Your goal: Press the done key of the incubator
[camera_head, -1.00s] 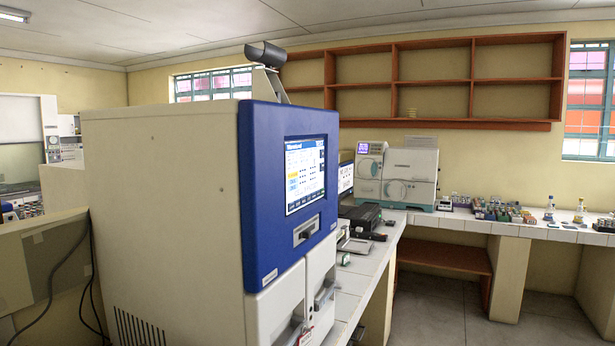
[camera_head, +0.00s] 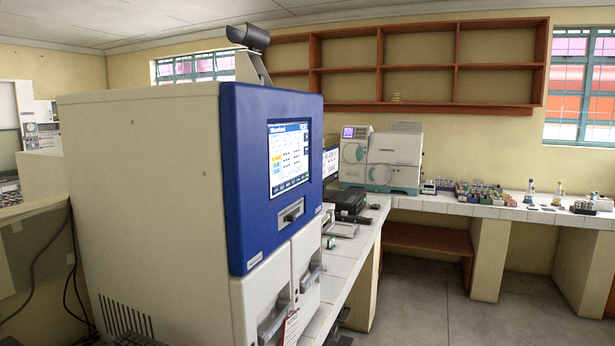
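A large cream machine with a blue front (camera_head: 240,200) stands close on the left, with a lit touch screen (camera_head: 289,157) and a handle slot (camera_head: 291,213) below it. I cannot tell whether this machine is the incubator. Its screen text is too small to read, so no done key can be made out. A smaller white and teal device (camera_head: 382,160) with a small purple display (camera_head: 348,132) stands on the far bench; whether it is the incubator is unclear too. Neither of my grippers is in view.
A white tiled bench (camera_head: 345,262) runs back from the large machine and along the far wall. It carries a black box (camera_head: 347,200) and several racks of bottles (camera_head: 480,190). Grey floor (camera_head: 430,310) is open at the right.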

